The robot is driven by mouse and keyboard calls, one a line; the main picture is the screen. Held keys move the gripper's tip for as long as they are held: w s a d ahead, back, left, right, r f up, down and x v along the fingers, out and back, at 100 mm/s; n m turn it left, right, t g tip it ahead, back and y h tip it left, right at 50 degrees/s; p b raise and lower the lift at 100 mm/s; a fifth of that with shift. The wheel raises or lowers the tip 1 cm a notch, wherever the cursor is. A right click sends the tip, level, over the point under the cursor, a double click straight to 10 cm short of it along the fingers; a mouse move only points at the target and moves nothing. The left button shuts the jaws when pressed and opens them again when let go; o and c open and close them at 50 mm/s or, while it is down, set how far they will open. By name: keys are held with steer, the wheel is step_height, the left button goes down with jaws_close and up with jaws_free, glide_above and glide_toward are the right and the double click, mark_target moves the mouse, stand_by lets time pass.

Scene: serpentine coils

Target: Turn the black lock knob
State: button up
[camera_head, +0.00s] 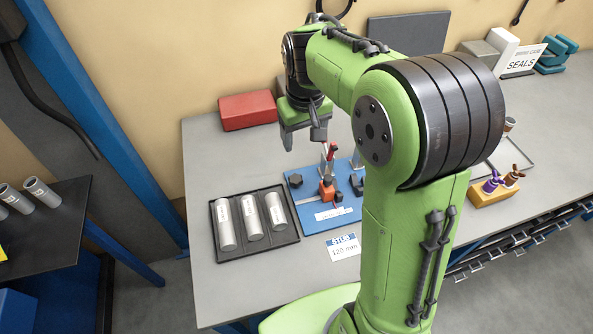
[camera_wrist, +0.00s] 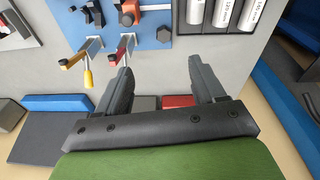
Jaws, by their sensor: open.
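The black lock knob (camera_head: 295,181) sits at the left edge of the blue fixture plate (camera_head: 345,215). In the wrist view the knob (camera_wrist: 164,34) shows as a dark faceted knob, beyond my fingertips and between their lines. My gripper (camera_head: 303,140) is open and empty, above the table on the far side of the plate, apart from the knob. Both fingers also show in the wrist view (camera_wrist: 160,68). An orange-red block (camera_head: 327,190) with black parts sits mid-plate. What the knob locks cannot be made out.
Toggle clamps with a red handle (camera_wrist: 117,58) and a yellow handle (camera_wrist: 72,62) stand at the plate's far edge, close to my fingers. A black tray (camera_head: 285,240) with metal tubes lies left of the plate. A red box (camera_head: 247,110) stands behind.

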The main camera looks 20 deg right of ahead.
steer(key=g, duration=0.1)
glide_above(296, 178)
step_height(296, 178, down, 6)
steer(key=f, duration=0.1)
step_height(296, 178, down, 16)
steer(key=shift+r, duration=0.25)
steer(key=c, duration=1.1)
